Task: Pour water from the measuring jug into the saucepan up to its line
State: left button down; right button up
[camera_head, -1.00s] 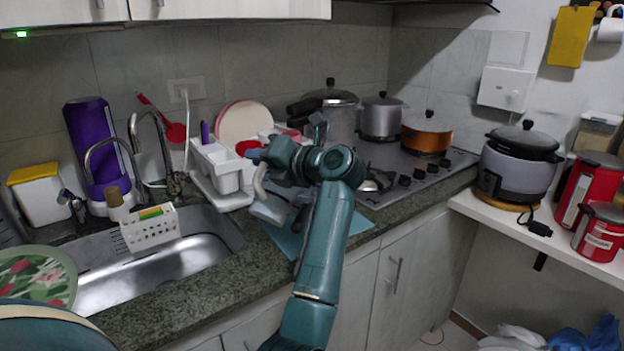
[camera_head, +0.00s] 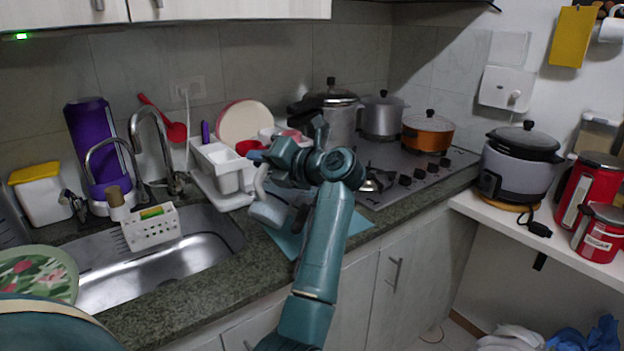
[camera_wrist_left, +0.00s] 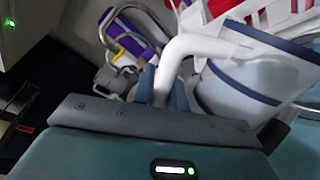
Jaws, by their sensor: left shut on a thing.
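The measuring jug (camera_head: 268,212) is pale grey-white and partly hidden behind my left arm in the head view. In the left wrist view the jug (camera_wrist_left: 235,88) shows blue bands and a thick white handle, and it looks tilted. My left gripper (camera_head: 264,160) is shut on the handle. Its blue-grey fingers (camera_wrist_left: 162,92) sit on either side of the handle in the wrist view. The jug is over the blue-green mat (camera_head: 288,242). I cannot make out the saucepan or its line for sure; my arm covers part of the mat. I cannot see the water level. My right gripper is out of view.
The sink (camera_head: 160,265) lies left, with a white drying rack (camera_head: 222,168) behind the jug. The hob (camera_head: 405,190) carries a pressure cooker (camera_head: 341,122), a silver pot (camera_head: 382,118) and an orange pot (camera_head: 428,132). A rice cooker (camera_head: 518,172) stands at the right.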

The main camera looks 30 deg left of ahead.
pick_arm(q)
jog(key=shift+w+r+m+p, duration=0.35)
jog(key=shift+w+m+p, duration=0.25)
jog(key=shift+p, duration=0.75)
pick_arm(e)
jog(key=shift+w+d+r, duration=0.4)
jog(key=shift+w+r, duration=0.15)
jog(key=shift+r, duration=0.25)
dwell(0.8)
